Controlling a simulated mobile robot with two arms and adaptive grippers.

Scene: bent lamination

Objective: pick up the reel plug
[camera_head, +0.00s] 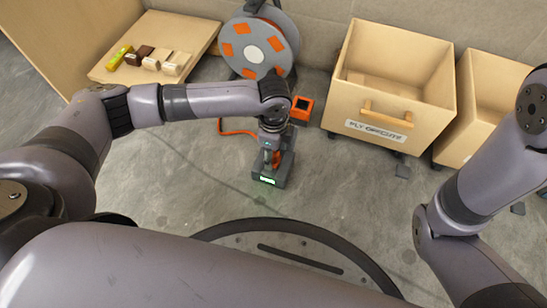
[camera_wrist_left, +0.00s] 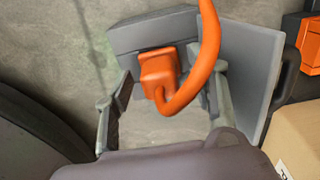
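The orange reel plug (camera_wrist_left: 158,72) sits at a grey box-shaped stand in the left wrist view, with its thick orange cable (camera_wrist_left: 206,50) looping in front. In the head view the stand (camera_head: 276,172) has a lit green display, and a little of the orange plug (camera_head: 276,158) shows under my gripper. My left gripper (camera_head: 271,150) points down over the stand. In the left wrist view its fingers (camera_wrist_left: 172,79) are apart on either side of the plug, with visible gaps. The right arm shows, but its gripper is out of view.
A cable reel (camera_head: 284,66) stands behind the stand, beside a small orange box (camera_head: 302,106). A wooden offcuts bin (camera_head: 352,92) and another bin (camera_head: 488,88) are at the right. A board (camera_head: 110,68) with several small blocks lies at the back left. Front floor is open.

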